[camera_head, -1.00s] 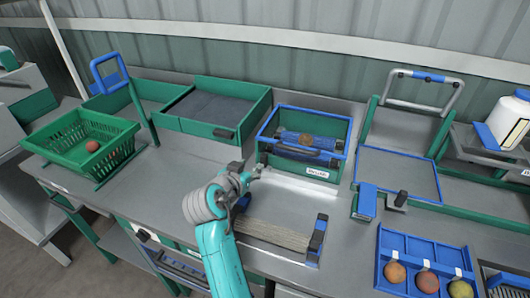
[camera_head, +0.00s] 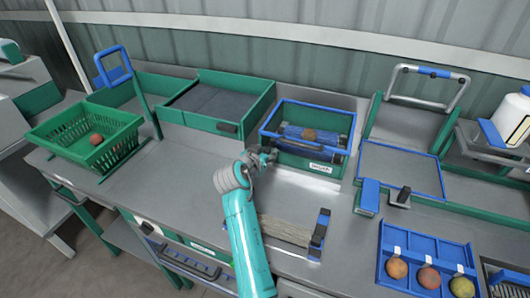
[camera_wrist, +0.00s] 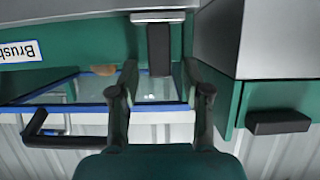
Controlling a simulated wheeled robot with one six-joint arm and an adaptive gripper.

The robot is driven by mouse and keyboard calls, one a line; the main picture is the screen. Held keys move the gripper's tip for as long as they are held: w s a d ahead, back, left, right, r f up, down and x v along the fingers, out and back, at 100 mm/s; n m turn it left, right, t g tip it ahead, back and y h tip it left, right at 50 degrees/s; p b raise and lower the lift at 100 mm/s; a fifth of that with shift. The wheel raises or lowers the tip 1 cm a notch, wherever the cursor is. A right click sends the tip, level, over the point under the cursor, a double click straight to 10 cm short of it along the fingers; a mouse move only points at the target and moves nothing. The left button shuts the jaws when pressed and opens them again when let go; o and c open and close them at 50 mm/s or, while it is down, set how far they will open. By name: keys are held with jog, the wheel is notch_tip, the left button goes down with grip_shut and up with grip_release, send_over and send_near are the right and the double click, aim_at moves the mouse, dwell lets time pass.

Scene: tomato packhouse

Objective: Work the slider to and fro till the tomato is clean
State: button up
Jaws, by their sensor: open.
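The brush box (camera_head: 268,143), green with a blue rim and a white label, stands at the back middle of the bench. A brownish-orange tomato (camera_head: 309,135) lies in it on blue brushes (camera_head: 291,131). My gripper (camera_head: 264,156) is at the box's left front corner. In the wrist view my gripper (camera_wrist: 161,92) is open, fingers apart and empty. A dark upright grip (camera_wrist: 158,50) shows beyond and between the fingertips; I cannot tell for sure that it is the slider. The label (camera_wrist: 18,53) is to its left.
A green tray with a dark mat (camera_head: 205,102) stands left of the box. A green basket (camera_head: 72,150) holds one fruit. A blue tray (camera_head: 398,242) with several fruits is at front right. A slatted pad (camera_head: 286,230) lies before the box. Bench between basket and arm is clear.

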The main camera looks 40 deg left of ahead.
aim_at(323, 163)
jog(key=shift+c, duration=0.3)
grip_shut()
jog(key=w+d, duration=0.1)
jog(key=d, duration=0.5)
jog(key=w+d, duration=0.2)
jog(key=d, duration=0.4)
jog(key=w+d, duration=0.1)
jog(key=d, duration=0.5)
jog(key=shift+w+d, duration=0.1)
jog(key=shift+w, duration=0.05)
jog(key=shift+o, duration=0.3)
grip_release()
